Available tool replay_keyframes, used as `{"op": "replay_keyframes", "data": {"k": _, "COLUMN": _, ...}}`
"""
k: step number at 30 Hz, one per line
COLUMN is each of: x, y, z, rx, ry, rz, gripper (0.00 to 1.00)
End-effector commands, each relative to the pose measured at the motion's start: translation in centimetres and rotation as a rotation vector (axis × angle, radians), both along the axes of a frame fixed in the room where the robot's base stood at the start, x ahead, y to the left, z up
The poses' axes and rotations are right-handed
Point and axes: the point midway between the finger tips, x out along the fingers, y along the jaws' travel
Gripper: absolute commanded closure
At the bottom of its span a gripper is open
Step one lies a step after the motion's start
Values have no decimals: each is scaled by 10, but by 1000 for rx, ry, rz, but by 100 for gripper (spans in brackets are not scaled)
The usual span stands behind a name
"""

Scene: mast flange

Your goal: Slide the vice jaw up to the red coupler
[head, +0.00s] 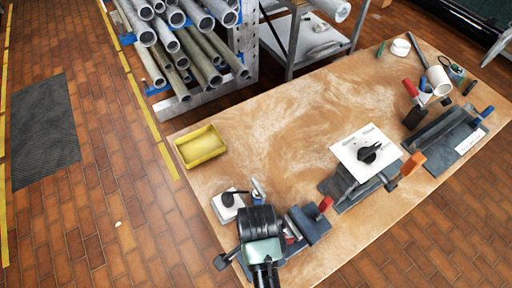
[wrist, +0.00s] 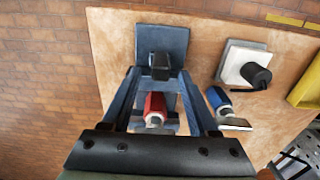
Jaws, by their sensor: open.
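The red coupler (wrist: 155,108) shows in the wrist view as a short red cylinder with a pale end, between my gripper's fingers as seen from the wrist. Beyond it are a blue-grey plate (wrist: 176,36) and a dark block (wrist: 160,66), parts of the vice. In the head view the vice (head: 310,224), with a red upright piece (head: 325,203), stands just right of my gripper. My gripper (wrist: 158,76) is open over the vice; I cannot tell whether its fingers touch anything. In the head view my arm hides much of the vice's left side.
A white box with a black knob (wrist: 245,66) and a blue cylinder (wrist: 218,98) stand close beside the vice. A yellow tray (head: 202,146) lies farther back. A white plate with a black knob (head: 368,150) sits to the right. The bench middle (head: 290,120) is clear.

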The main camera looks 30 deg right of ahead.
Motion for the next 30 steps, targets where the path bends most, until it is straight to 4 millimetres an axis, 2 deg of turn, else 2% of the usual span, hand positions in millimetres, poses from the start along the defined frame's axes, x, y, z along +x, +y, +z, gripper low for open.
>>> {"op": "replay_keyframes", "data": {"k": 3, "x": -1, "y": 0, "z": -24, "rx": 1, "ry": 4, "rz": 1, "gripper": 40}}
{"op": "replay_keyframes", "data": {"k": 10, "x": 0, "y": 0, "z": -55, "rx": 0, "ry": 0, "rz": 0, "gripper": 40}}
{"op": "replay_keyframes", "data": {"k": 15, "x": 0, "y": 0, "z": -64, "rx": -1, "ry": -1, "rz": 0, "gripper": 40}}
{"op": "replay_keyframes", "data": {"k": 24, "x": 0, "y": 0, "z": -66, "rx": -1, "ry": -2, "rz": 0, "gripper": 40}}
{"op": "replay_keyframes", "data": {"k": 30, "x": 0, "y": 0, "z": -66, "rx": -1, "ry": -2, "rz": 0, "gripper": 76}}
